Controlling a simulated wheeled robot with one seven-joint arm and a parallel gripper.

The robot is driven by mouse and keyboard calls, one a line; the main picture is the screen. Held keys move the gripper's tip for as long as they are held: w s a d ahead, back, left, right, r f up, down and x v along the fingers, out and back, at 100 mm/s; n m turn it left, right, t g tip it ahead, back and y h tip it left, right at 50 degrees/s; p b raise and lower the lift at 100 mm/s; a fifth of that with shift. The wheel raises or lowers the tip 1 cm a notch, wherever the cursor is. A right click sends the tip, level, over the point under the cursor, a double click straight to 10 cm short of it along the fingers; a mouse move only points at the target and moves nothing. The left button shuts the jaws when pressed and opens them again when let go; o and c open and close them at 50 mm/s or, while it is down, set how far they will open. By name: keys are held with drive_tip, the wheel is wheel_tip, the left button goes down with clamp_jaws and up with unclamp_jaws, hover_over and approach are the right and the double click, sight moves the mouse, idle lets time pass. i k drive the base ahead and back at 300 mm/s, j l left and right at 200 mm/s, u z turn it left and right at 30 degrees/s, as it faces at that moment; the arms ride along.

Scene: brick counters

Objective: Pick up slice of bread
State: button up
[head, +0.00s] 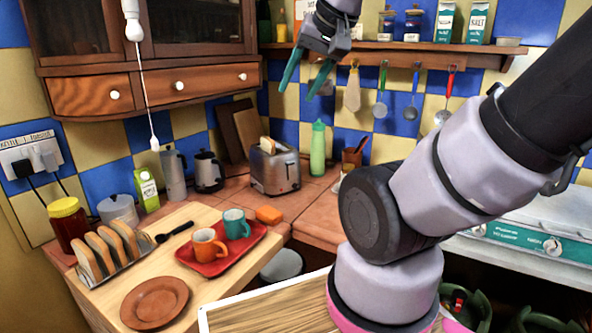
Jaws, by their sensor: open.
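Several slices of bread (113,246) stand upright in a rack (128,268) on the wooden board at the left front. Another slice (267,145) sticks up out of the top of the silver toaster (276,173) at the back of the counter. My gripper (302,84) is open and empty. It hangs in the air high above the counter, to the right of the toaster, with its teal fingers pointing down and left. It is far from the bread in the rack.
A brown plate (155,301) and a red tray (213,265) with an orange mug (208,246) and a teal mug (235,223) share the wooden board (180,223). A green bottle (318,150) stands right of the toaster. A pull cord (145,90) hangs at the left.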

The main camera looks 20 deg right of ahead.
sight(127, 236)
drive_tip(key=i+j+z, duration=0.15)
drive_tip(key=z, duration=0.25)
drive_tip(key=k+u, duration=0.25)
drive_tip(key=i+u, duration=0.1)
drive_tip(key=u, duration=0.6)
drive_tip(key=i+l+u, duration=0.1)
drive_tip(key=u, duration=0.3)
drive_tip(key=j+u, duration=0.25)
drive_tip(key=l, duration=0.1)
